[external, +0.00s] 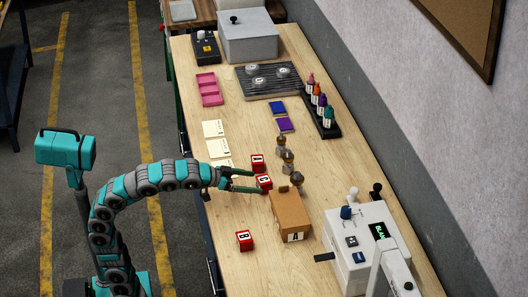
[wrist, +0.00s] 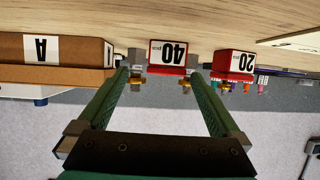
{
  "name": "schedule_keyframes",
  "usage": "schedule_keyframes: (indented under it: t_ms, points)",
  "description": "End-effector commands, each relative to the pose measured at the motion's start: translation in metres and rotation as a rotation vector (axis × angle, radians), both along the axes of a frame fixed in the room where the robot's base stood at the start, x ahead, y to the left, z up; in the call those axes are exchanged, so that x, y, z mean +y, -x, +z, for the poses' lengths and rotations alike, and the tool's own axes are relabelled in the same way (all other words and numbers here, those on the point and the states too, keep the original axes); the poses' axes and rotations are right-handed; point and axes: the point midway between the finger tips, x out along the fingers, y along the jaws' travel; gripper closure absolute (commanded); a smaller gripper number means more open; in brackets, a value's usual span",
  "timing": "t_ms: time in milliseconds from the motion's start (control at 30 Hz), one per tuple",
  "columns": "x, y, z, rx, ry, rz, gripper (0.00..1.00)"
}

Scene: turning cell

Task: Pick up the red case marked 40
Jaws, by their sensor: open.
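The red case marked 40 (wrist: 168,56) has a white label and appears upside down in the wrist view, between my fingertips and ahead of them. In the external view it appears to be the red case (external: 264,182) at my fingertips, though its label is hard to read there. My gripper (external: 256,182) is open, with its green fingers spread; it also shows in the wrist view (wrist: 159,80). I cannot tell whether either finger touches the case. A red case marked 20 (wrist: 234,63) is beside it, seen behind it in the external view (external: 257,161).
A brown box marked A (external: 290,210) stands close to the gripper's near side. Metal pieces with brass-coloured parts (external: 288,160) stand beyond the cases. Another red case (external: 244,240) sits nearer on the wooden bench (external: 222,215). White cards (external: 217,147) lie behind.

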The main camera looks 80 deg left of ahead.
Motion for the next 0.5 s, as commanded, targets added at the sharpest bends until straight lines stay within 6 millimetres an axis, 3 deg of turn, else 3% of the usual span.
schedule_keyframes:
  t_ms: [333,500]
  points:
    - [0.002,-0.039,-0.014,0.001,0.002,0.0,0.0]
    - [0.003,-0.048,-0.016,0.001,0.002,0.0,0.0]
